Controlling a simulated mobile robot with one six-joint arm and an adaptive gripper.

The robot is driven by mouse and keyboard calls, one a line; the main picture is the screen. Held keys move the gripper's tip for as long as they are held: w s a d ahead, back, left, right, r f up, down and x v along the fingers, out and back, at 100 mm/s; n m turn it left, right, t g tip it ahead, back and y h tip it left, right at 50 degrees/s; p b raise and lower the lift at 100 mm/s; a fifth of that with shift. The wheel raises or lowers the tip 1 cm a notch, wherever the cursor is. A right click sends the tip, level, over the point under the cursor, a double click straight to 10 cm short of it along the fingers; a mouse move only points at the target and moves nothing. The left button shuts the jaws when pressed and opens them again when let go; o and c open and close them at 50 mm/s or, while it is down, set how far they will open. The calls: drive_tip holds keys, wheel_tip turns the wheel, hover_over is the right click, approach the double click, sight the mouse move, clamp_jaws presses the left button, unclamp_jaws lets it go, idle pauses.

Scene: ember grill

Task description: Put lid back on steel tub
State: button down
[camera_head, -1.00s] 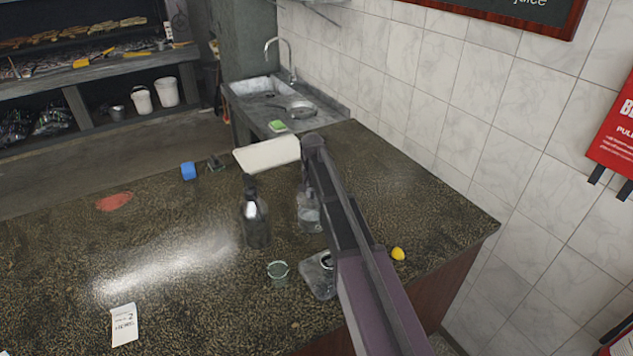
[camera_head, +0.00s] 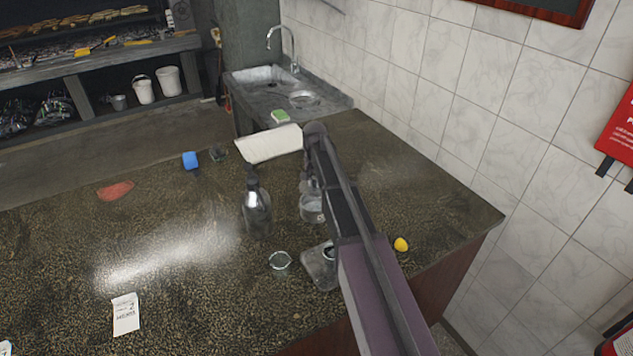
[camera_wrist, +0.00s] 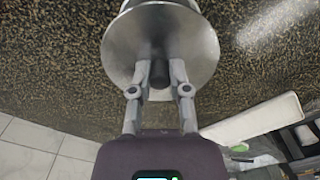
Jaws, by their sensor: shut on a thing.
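In the wrist view my gripper (camera_wrist: 160,75) is shut on the black knob (camera_wrist: 160,72) of a round, shiny steel lid (camera_wrist: 118,48). The lid hangs in front of the fingers, over the dark speckled counter. A sliver of metal (camera_wrist: 127,4) shows past the lid's far edge; I cannot tell whether it is the steel tub. I cannot make out the tub for sure in either view. In the head view my own arm hides the gripper and the lid.
A dark bottle (camera_head: 257,212), a glass jar (camera_head: 311,207), a small glass cup (camera_head: 280,262) and a grey tray (camera_head: 320,270) stand left of my arm. A yellow lemon (camera_head: 401,244) lies right. A white slab (camera_head: 268,146) is behind. The counter's left (camera_head: 60,260) is mostly clear.

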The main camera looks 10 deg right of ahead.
drive_tip(key=shift+f+b, duration=2.6)
drive_tip(key=shift+f, duration=0.2)
drive_tip(key=shift+f, duration=0.2)
idle(0.5)
drive_tip(key=c, duration=0.5)
unclamp_jaws()
drive_tip(key=o, duration=0.5)
drive_tip(key=shift+r, duration=0.15)
drive_tip(key=shift+r+p, duration=3.35)
drive_tip(key=shift+r, duration=0.05)
